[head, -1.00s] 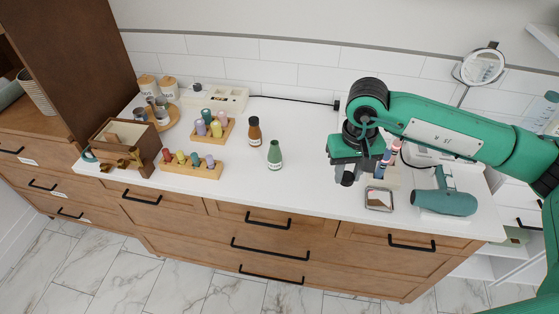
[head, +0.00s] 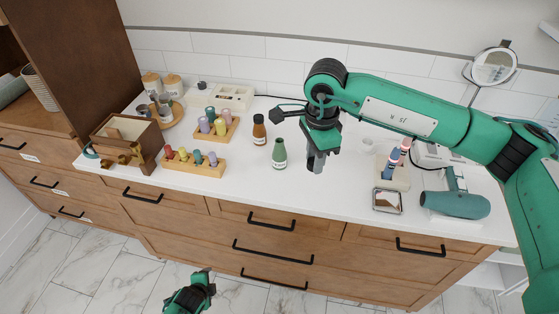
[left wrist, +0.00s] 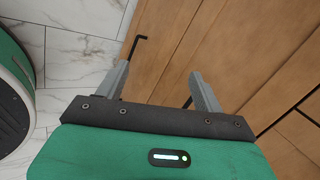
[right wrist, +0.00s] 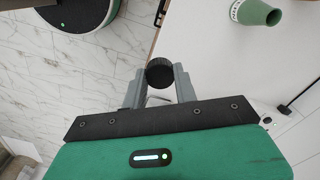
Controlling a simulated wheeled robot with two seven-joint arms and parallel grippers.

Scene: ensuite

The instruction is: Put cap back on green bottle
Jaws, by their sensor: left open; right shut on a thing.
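The green bottle (head: 279,155) stands upright on the white counter, with no cap visible on its neck. It also shows in the right wrist view (right wrist: 257,13), at the top right, where its neck opening is seen. My right gripper (head: 316,162) is just right of the bottle, apart from it, above the counter. It is shut on a round black cap (right wrist: 160,73), held between its fingertips; the cap is hard to make out in the head view. My left gripper (head: 203,277) is low in front of the drawers, away from the counter top. Its fingers (left wrist: 162,82) are open and empty.
A brown bottle (head: 259,130) with a dark cap stands behind and left of the green bottle. Wooden racks of coloured rollers (head: 194,165) are further left. A small square tray (head: 387,201) and a teal hair dryer (head: 456,204) lie at right. Counter in front of the bottle is clear.

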